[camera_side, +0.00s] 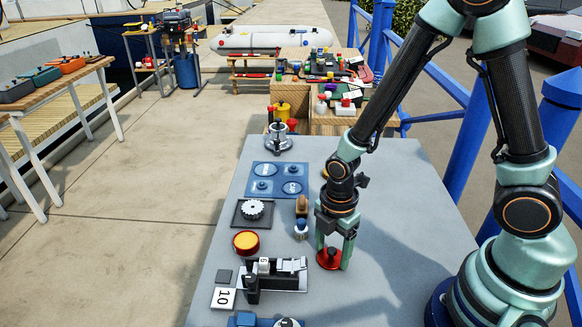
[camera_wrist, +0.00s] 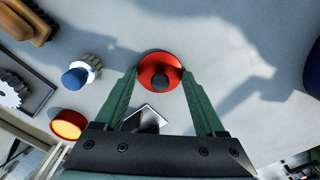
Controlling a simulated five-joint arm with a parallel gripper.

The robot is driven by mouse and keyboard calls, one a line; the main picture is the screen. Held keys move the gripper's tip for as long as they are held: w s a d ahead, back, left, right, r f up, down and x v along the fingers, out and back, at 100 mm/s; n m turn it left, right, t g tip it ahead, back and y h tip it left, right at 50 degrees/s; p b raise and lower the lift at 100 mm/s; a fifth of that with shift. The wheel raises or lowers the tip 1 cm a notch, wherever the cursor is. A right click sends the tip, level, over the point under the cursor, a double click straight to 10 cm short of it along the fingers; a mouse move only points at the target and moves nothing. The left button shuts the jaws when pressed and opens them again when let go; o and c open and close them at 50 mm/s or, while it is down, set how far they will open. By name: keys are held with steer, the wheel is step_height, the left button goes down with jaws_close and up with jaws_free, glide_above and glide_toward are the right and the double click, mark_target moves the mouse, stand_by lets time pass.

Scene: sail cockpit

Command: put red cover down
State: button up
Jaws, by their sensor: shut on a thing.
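The red cover (camera_side: 328,261) is a round red disc with a black knob, seen in the wrist view (camera_wrist: 148,69) between the two green fingers. My gripper (camera_side: 333,262) points down and is shut on the red cover, one finger at each side of its rim. In the side view the cover is level and at or just over the grey table top (camera_side: 395,240). I cannot tell whether its underside touches the table. The fingers hide part of its rim.
A black and grey slide fixture (camera_side: 275,277) stands close at left. A red-rimmed yellow disc (camera_side: 246,242), a blue-capped white bottle (camera_side: 301,230), a brown piece (camera_side: 302,207), a gear on a plate (camera_side: 252,210) and a blue tray (camera_side: 278,179) lie beyond. Table is clear at right.

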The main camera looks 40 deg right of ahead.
steer(key=shift+f, duration=0.15)
steer(key=o, duration=1.3)
step_height(320, 180, up, 12)
step_height(320, 180, up, 7)
steer(key=m+t, duration=0.3)
steer(key=m, duration=0.6)
glide_above(332, 250)
steer(key=d, duration=0.3)
steer(key=d+r+m+t, duration=0.2)
steer(key=r+m, duration=0.4)
steer(key=m, duration=0.3)
steer(key=shift+d+t, duration=0.3)
steer(key=shift+d, duration=0.55)
